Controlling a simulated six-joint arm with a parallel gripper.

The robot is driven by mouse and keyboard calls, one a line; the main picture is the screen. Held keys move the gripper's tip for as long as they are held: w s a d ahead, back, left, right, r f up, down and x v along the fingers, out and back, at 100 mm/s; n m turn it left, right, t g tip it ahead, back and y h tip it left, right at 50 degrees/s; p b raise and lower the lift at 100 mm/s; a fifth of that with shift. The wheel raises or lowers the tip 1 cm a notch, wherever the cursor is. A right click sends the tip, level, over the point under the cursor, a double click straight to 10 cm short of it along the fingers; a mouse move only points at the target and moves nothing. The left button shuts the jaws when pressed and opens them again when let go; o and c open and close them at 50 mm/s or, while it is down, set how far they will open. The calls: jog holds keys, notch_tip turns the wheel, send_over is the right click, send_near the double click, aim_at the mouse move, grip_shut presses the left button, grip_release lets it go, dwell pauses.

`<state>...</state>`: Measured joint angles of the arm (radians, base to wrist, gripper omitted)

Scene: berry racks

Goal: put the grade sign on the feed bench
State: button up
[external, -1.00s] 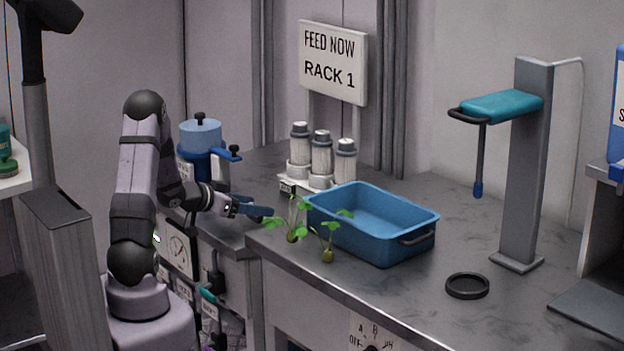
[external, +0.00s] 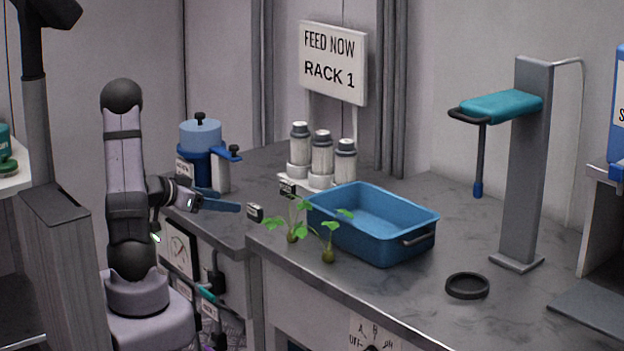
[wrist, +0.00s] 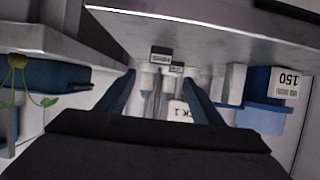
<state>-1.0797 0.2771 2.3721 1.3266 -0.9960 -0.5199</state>
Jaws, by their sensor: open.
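The label is too small to read.
Two seedlings (external: 328,254) and a blue tub (external: 375,249) stand right of the sign. White bottles (external: 321,155) stand behind it, below the RACK 1 board (external: 333,62). A blue canister (external: 200,140) is at the back left. The bench front is clear up to a black ring (external: 467,286).

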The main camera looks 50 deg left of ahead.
jog(key=w+d+r+m+h+p, duration=0.2)
jog(key=w+d+r+h+p, duration=0.15)
jog(key=d+r+p, duration=0.45)
jog(key=n+g+y+p, duration=0.2)
jog(key=g+y+p, duration=0.1)
jog(key=g+p, duration=0.1)
send_near(254, 206)
jog(key=w, duration=0.1)
jog(key=w+f, duration=0.1)
jog(key=w, duration=0.1)
jog(key=shift+w+d+f, duration=0.2)
jog(key=shift+d+f, duration=0.1)
jog(key=shift+s+a+f+g+y, duration=0.1)
jog(key=shift+g+y, duration=0.15)
jog(key=shift+g, duration=0.05)
jog(key=shift+x, duration=3.65)
jog(key=shift+s+a+f, duration=0.1)
